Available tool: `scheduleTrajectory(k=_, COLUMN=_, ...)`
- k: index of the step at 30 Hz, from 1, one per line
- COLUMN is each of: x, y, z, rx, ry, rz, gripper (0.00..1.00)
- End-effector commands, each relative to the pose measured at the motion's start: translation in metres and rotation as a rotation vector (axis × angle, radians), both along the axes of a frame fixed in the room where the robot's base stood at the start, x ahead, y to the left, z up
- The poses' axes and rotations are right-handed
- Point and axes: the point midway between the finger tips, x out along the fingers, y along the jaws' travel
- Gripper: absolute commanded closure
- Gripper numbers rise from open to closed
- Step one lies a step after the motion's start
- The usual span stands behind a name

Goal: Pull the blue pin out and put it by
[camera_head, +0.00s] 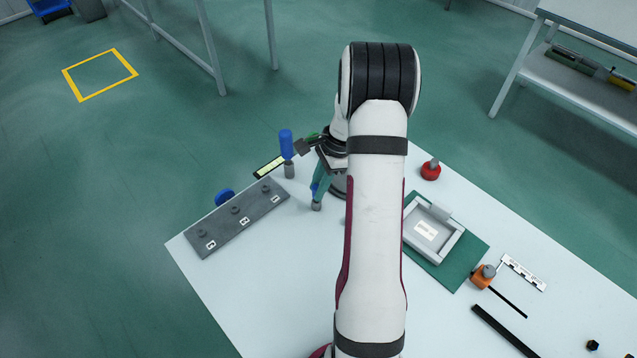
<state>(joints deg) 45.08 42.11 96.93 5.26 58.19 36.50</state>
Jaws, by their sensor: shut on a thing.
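The grey panel (222,222) lies at the table's left edge, with several round fittings and small white labels along it. A blue pin (286,145) with a grey lower end stands upright just past the panel's far right end. My gripper (301,147) reaches it from the right, its dark fingertips shut at the blue handle. I cannot tell whether the pin's lower end touches anything. A second blue piece with a grey foot (316,206) stands right of the panel, partly hidden by a teal part. A blue round piece (224,197) shows behind the panel.
A grey tray (457,246) on a green mat (466,270) lies right of my arm. A dark bar (505,332) lies at the front right. My arm hides the table's middle.

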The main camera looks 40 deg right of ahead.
Motion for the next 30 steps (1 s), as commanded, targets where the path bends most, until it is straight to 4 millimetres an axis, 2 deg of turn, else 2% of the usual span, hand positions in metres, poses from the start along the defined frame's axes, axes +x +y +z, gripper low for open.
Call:
scheduleTrajectory(k=26, x=0.000, y=0.000, z=-0.020, rx=0.000, ry=0.000, rz=0.000, gripper=1.00)
scheduleTrajectory(k=27, x=0.000, y=0.000, z=-0.020, rx=0.000, ry=0.000, rz=0.000, gripper=0.70)
scheduleTrajectory(k=30, x=0.000, y=0.000, z=-0.019, rx=0.000, ry=0.000, rz=0.000, gripper=0.52)
